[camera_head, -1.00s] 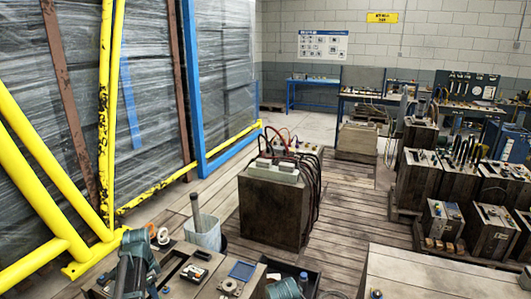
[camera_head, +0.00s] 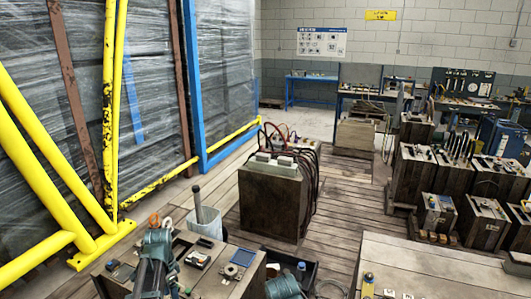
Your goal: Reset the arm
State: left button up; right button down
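The task names no object, only the arm. My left arm, teal and grey, rises from the bottom edge at lower left, in front of a wooden crate top. The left gripper (camera_head: 150,274) shows there only as dark, small parts, and its finger opening cannot be made out. No held object is clear. Of my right arm, only a rounded teal part shows at the bottom edge, right of the crate. The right gripper is not visible.
A large dark block (camera_head: 272,200) stands mid-floor. A yellow frame (camera_head: 95,245) bounds the left; crates fill the right. Plank floor between is partly clear.

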pick_arm(q)
jog(key=s+d+r+n+p, duration=0.2)
jog(key=s+d, duration=0.5)
jog(key=d, duration=0.4)
jog(key=s+d+r+n+y+p, duration=0.1)
jog(key=s+d+r+n, duration=0.1)
jog(key=s+d, duration=0.6)
jog(key=d+n, duration=0.1)
jog(key=d, duration=0.3)
jog(key=shift+s+d+p, duration=0.25)
jog(key=shift+s+p, duration=0.05)
jog(key=shift+p, duration=0.1)
